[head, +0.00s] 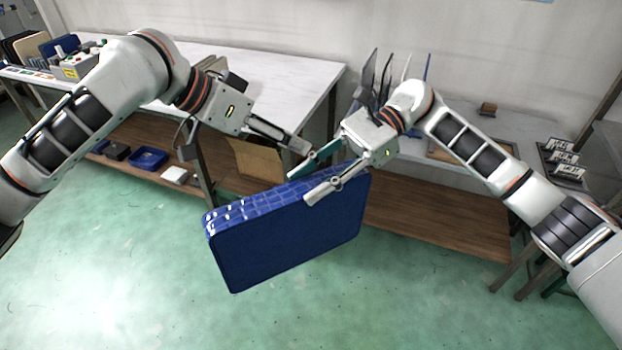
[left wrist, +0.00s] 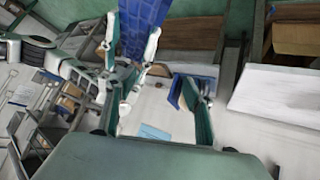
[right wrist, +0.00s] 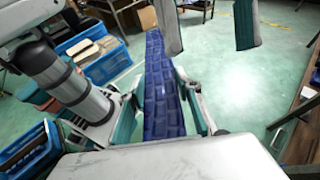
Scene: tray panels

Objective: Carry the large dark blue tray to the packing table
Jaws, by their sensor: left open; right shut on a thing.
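The large dark blue tray (head: 290,245) hangs on edge above the green floor, tilted, its long side facing me. My right gripper (head: 304,187) is shut on the tray's upper edge near its right end. In the right wrist view the tray (right wrist: 165,85) runs between the two fingers. My left gripper (head: 302,150) is open and empty, just behind the tray's upper edge and apart from it. In the left wrist view the tray (left wrist: 142,22) shows beyond the left finger. No label shows which table is the packing table.
A white-topped table (head: 270,72) with a brown lower shelf stands behind at the left. Another table (head: 470,125) at the right carries an upright rack (head: 385,80) of panels. Blue crates (right wrist: 100,60) show in the right wrist view. The floor in front is clear.

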